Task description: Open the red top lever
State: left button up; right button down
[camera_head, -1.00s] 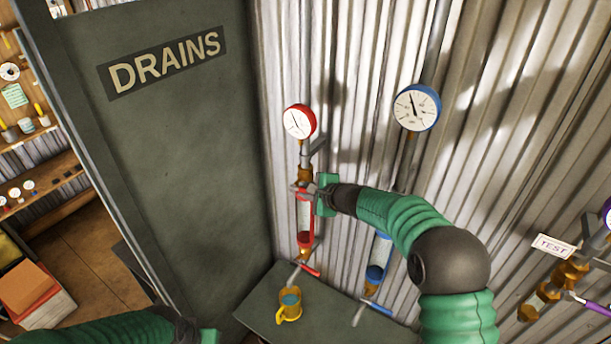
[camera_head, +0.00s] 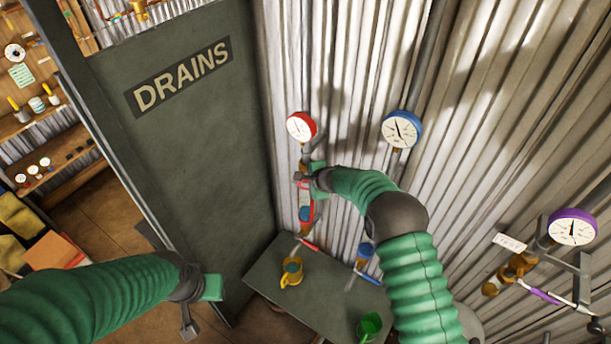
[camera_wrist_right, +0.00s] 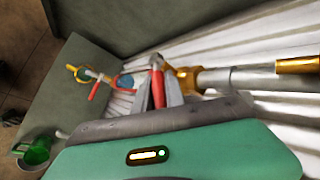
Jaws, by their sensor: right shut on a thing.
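The red top lever (camera_wrist_right: 157,85) lies between the fingers of my right gripper (camera_wrist_right: 158,90), which is shut on it, in the right wrist view. In the head view my right gripper (camera_head: 308,181) is at the top valve below the red-rimmed gauge (camera_head: 301,127), and it hides most of the lever. A red-framed sight glass (camera_head: 305,212) below it shows blue in its lower part. A lower red lever (camera_head: 309,245) sits under the glass. My left gripper (camera_head: 195,312) is at the lower left, away from the pipes; its fingers are partly hidden.
A yellow mug (camera_head: 291,272) stands on a dark bench (camera_head: 322,292) under the red pipe, and a green mug (camera_head: 369,326) at its front. A blue-rimmed gauge (camera_head: 401,131) and a purple-rimmed gauge (camera_head: 572,227) are to the right. The DRAINS panel (camera_head: 185,140) is left.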

jog(key=shift+f, duration=0.15)
jog(key=c, duration=1.5)
grip_release()
jog(key=shift+o, duration=0.6)
jog(key=shift+w, duration=0.1)
jog(key=b+v, duration=0.3)
jog(key=v, duration=0.2)
jog(key=shift+d+b, duration=0.1)
jog(key=shift+b, duration=0.2)
jog(key=b+v, duration=0.2)
jog(key=v, duration=1)
jog(key=shift+w+f, duration=0.1)
jog(key=shift+w, duration=0.05)
